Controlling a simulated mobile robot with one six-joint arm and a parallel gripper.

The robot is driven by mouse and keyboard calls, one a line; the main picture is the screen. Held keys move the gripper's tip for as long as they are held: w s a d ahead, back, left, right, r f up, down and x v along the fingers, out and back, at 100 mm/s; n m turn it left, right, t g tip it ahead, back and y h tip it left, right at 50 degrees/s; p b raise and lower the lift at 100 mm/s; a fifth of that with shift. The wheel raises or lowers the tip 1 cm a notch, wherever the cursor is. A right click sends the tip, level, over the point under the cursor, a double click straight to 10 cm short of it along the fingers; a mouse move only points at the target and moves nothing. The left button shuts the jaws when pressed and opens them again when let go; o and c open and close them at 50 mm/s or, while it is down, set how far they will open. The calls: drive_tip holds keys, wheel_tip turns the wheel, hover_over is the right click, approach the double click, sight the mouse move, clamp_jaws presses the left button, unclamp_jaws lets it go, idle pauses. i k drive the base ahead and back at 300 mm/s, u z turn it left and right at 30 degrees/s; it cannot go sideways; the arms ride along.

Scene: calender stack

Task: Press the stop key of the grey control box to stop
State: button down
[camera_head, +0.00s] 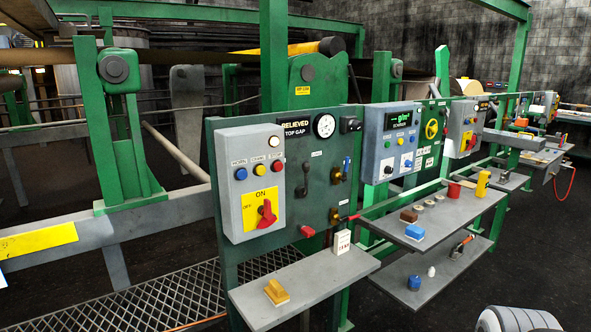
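The grey control box (232,207) is mounted on a dark green panel near the middle of the head camera view. It carries a row of three round keys: a blue key (241,174), a yellow key (260,171) and a red key (277,169). The small label over the red key seems to read STOP. A white lamp (274,143) sits above the row. Below it is a red rotary handle (267,214) on a yellow ON/OFF plate. Nothing covers the keys. My gripper is not in view; a pale rounded part at the bottom right may be my arm.
Levers and a gauge (324,125) are right of the box. Another grey box (391,143) and cluttered shelves stand further right. Dark floor is open at lower right.

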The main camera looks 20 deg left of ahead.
sight(278, 166)
drive_tip(key=u, duration=0.5)
drive_tip(key=i, duration=1)
